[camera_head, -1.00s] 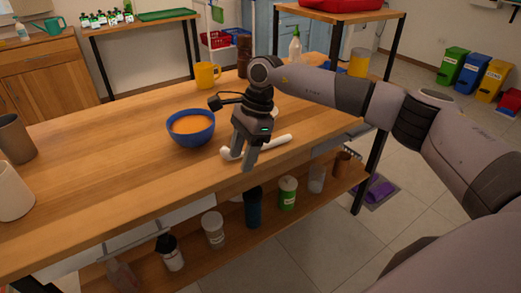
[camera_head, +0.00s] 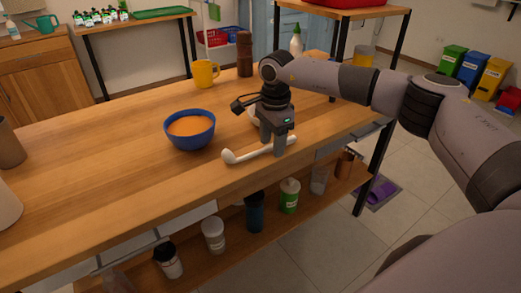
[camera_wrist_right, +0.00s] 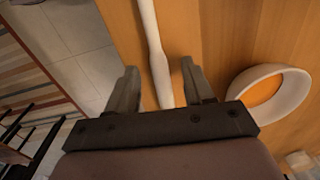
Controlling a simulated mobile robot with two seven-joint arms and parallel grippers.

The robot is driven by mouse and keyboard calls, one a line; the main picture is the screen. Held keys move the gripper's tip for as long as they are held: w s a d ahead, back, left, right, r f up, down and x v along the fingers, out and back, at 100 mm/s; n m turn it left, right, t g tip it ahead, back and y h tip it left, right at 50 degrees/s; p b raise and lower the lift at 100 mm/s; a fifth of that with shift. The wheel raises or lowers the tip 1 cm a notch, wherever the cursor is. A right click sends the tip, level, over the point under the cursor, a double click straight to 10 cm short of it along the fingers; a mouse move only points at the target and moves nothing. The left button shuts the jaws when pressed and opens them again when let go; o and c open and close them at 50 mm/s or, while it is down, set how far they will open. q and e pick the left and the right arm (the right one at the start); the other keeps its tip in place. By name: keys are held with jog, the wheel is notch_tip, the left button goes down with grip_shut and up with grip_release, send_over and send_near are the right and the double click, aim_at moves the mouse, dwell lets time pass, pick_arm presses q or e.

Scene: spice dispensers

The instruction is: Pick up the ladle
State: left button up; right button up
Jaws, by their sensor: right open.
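The ladle (camera_head: 245,154) is white and lies on the wooden table near its front edge. Its rounded left end shows in the head view; its middle is partly hidden by my right gripper (camera_head: 272,146). In the right wrist view, the pale handle (camera_wrist_right: 157,62) runs between the two spread fingers of the right gripper (camera_wrist_right: 159,75), with a gap on each side. The right gripper is open, points down over the handle and holds nothing. My left gripper is not in view.
A blue bowl (camera_head: 190,131) with orange contents stands left of the gripper. A white round dish (camera_wrist_right: 270,92) with orange inside is close by on the far side. A yellow mug (camera_head: 205,74) and a brown grinder (camera_head: 244,54) stand farther back. The table's left middle is clear.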

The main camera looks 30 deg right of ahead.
aim_at(272, 144)
grip_shut()
notch_tip(272, 144, up, 20)
jog(key=p, duration=0.2)
dwell(0.6)
